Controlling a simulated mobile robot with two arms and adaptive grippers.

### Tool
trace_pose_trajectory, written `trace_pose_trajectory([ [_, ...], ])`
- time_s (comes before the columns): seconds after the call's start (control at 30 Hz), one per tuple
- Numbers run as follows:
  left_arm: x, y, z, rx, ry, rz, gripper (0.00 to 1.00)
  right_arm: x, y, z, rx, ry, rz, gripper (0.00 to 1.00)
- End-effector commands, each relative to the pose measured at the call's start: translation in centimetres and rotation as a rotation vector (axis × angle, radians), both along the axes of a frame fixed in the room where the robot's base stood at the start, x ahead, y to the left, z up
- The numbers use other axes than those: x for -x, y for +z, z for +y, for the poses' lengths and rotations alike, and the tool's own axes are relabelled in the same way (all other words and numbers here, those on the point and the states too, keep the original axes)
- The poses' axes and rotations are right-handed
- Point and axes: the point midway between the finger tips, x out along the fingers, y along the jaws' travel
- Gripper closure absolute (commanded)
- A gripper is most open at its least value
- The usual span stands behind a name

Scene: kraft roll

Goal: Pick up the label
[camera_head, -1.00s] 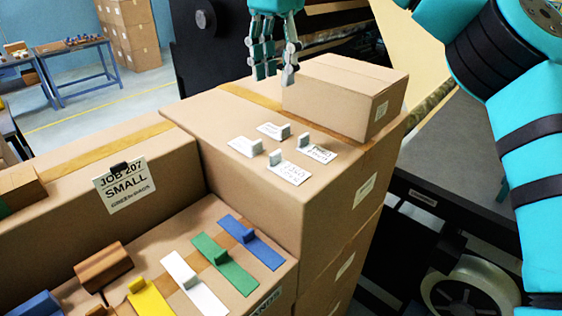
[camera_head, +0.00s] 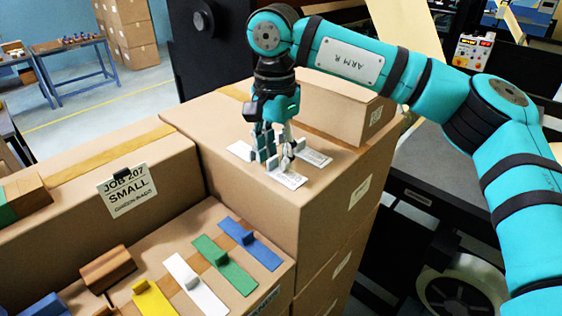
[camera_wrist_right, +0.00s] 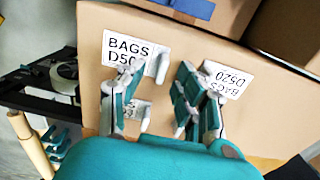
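Several white labels with grey upright tabs lie on top of a tall cardboard box. In the head view, a left label (camera_head: 240,151), a right label (camera_head: 318,159) and a front label (camera_head: 291,179) show; others are hidden behind my right gripper (camera_head: 276,158). That gripper points down, low among the labels. In the right wrist view, its fingers (camera_wrist_right: 155,92) stand apart with nothing seen held. A BAGS label (camera_wrist_right: 128,48) lies just past the left finger, a D520 label (camera_wrist_right: 231,80) beside the right finger, and a third label (camera_wrist_right: 134,112) between them. My left gripper is not in view.
A smaller carton (camera_head: 345,112) stands behind the labels on the tall box (camera_head: 235,190). Coloured tabbed strips (camera_head: 225,264) lie on a lower box in front. A JOB 207 SMALL sign (camera_head: 127,190) leans on the left box. Black machinery is at the right.

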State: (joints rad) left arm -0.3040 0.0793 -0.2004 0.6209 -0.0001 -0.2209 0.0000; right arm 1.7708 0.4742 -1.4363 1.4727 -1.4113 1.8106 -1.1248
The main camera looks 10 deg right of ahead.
Motion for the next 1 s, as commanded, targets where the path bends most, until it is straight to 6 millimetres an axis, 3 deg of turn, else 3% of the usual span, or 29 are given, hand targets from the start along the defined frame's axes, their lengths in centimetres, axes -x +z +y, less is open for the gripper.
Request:
trace_pose_trajectory([
  [0.27,0.5,0.0,0.0,-0.001,0.000,0.008,1.00,0.0,-0.3,0.0,-0.001,0.000,-0.001,0.67],
  [0.53,-0.4,0.1,0.0,0.000,0.000,-0.005,1.00,0.0,-0.3,0.0,-0.001,0.001,-0.001,1.00],
  [1.0,-0.7,-0.5,0.0,0.000,0.000,-0.009,1.00,0.0,0.2,0.1,-0.002,0.001,-0.003,1.00],
])
